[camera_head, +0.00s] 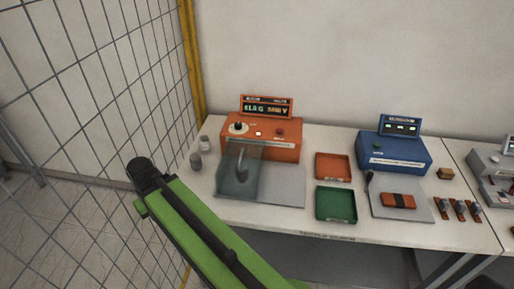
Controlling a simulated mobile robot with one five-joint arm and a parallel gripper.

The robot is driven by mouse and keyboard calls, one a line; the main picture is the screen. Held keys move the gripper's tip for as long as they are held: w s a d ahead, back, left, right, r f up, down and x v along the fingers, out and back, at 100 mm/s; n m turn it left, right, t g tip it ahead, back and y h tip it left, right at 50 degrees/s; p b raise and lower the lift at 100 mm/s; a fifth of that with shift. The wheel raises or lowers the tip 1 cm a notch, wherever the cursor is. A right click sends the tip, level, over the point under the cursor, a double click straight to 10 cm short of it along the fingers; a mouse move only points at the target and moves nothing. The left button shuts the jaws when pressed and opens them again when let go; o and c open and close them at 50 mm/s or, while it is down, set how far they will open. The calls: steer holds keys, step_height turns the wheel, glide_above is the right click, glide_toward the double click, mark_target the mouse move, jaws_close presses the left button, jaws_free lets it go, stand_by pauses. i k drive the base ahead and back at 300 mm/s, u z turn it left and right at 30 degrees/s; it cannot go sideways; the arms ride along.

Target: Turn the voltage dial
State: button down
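The orange device (272,150) stands at the back left of the table. On the left of its top face is a round white dial with a dark knob (238,127), probably the voltage dial. A display (267,107) with lit digits rises behind it; the digits are too small to read surely. A clear shield (240,170) stands in front of the device. My green arm (205,230) reaches up from the bottom to a black joint (145,176), left of the table and apart from the device. No gripper fingers show.
A wire fence with a yellow post (191,60) bounds the left side. A red tray (333,167), a green tray (335,204) and a blue device (394,153) are to the right.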

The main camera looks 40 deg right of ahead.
mark_target(239, 125)
steer(key=z, duration=0.05)
steer(key=k, duration=0.55)
steer(key=u, duration=2.1)
steer(key=k, duration=1.6)
steer(key=z, duration=0.9)
steer(key=i, duration=1.65)
steer(key=z, duration=0.05)
